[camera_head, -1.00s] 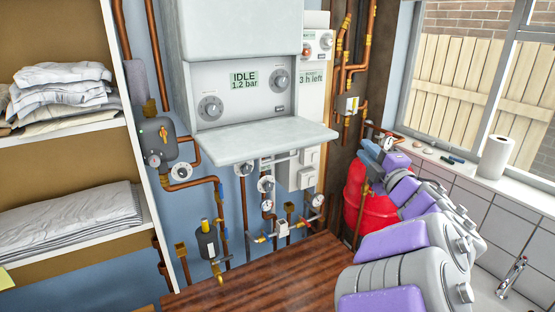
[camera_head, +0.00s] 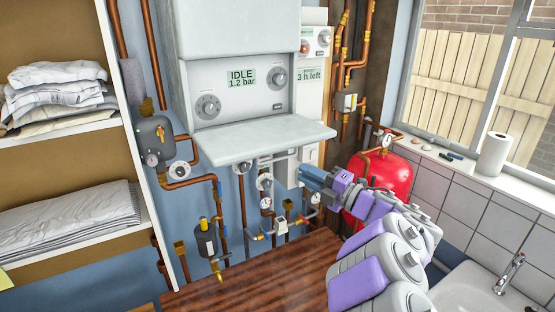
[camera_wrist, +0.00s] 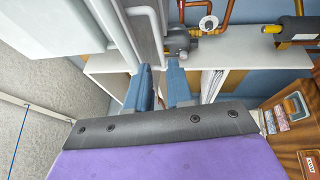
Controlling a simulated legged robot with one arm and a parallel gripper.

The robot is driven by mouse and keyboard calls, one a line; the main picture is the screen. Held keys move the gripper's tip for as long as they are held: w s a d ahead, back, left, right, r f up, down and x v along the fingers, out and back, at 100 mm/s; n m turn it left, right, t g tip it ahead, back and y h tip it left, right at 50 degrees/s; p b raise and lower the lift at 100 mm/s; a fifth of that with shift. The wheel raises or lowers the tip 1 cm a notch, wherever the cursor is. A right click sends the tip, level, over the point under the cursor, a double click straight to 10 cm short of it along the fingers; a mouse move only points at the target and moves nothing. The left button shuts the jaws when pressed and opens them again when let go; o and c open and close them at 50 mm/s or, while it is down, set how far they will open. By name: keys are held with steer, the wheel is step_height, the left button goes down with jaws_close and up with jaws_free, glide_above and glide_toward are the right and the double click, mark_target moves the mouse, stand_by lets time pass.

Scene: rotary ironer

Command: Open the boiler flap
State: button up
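The white boiler (camera_head: 241,30) hangs on the wall, with a dial panel reading IDLE, 1.2 bar. Its flap (camera_head: 262,141) is folded down and juts out nearly level below the panel, so the panel and its dials are exposed. My gripper (camera_head: 306,172) is below the flap's right front corner, to the right of the flap's middle. In the wrist view my gripper (camera_wrist: 160,75) shows two blue fingers with a gap between them, and nothing is clearly held. Pale grey panels stand close to the left finger there; I cannot tell if they touch.
A red tank (camera_head: 383,180) stands behind my arm at the right. Copper pipes, gauges and valves (camera_head: 265,200) fill the wall under the boiler. A wooden top (camera_head: 250,280) lies below. Shelves with folded linen (camera_head: 70,205) are at left, and a sink (camera_head: 470,290) at right.

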mark_target(276, 160)
steer(key=x, duration=1)
steer(key=shift+w+a, duration=0.1)
steer(key=shift+a, duration=0.15)
jaws_close()
